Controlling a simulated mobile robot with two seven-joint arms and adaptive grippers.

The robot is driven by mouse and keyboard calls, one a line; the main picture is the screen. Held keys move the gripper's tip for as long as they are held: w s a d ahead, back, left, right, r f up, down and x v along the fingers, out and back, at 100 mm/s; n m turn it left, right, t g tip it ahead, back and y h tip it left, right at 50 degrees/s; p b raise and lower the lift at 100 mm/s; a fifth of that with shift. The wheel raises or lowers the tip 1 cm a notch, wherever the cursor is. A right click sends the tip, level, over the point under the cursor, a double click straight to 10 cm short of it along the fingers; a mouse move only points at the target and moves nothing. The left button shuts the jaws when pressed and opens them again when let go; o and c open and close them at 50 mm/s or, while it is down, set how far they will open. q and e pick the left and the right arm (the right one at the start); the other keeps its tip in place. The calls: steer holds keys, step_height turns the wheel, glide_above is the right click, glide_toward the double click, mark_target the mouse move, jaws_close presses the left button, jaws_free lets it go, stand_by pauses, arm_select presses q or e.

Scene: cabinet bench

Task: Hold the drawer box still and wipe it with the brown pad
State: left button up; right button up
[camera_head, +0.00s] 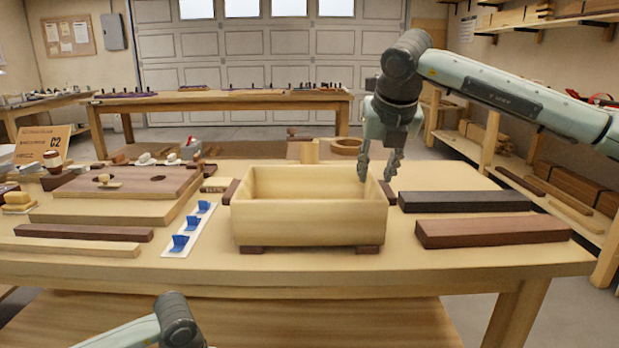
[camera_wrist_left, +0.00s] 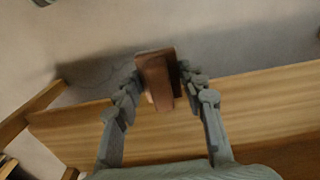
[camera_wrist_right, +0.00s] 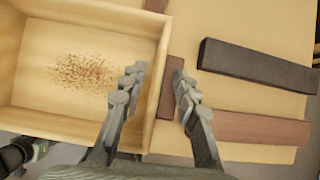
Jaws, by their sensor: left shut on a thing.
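The drawer box (camera_head: 308,222) is a pale, open-topped wooden box on the bench. Its floor shows in the right wrist view with a patch of brown specks (camera_wrist_right: 83,70). My right gripper (camera_head: 376,178) is open at the box's right wall, one finger on the inner side and one on the outer; in the right wrist view (camera_wrist_right: 158,82) the wall's rim lies between the spread fingers. My left gripper (camera_wrist_left: 158,78) is shut on the brown pad (camera_wrist_left: 154,72). In the head view only part of my left arm shows at the bottom; gripper and pad are out of sight.
Small dark blocks sit by the box's sides (camera_head: 386,190) and under its front. Dark boards (camera_head: 490,231) lie to the right on the bench (camera_head: 420,262). A white strip with blue clips (camera_head: 190,228) and more boards (camera_head: 82,232) lie to the left.

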step_height(320, 180, up, 8)
steer(key=shift+r, duration=0.15)
stand_by(0.5)
arm_select(q)
steer(key=shift+r, duration=4.05)
steer(key=shift+s, duration=0.1)
arm_select(e)
steer(key=shift+s, duration=0.1)
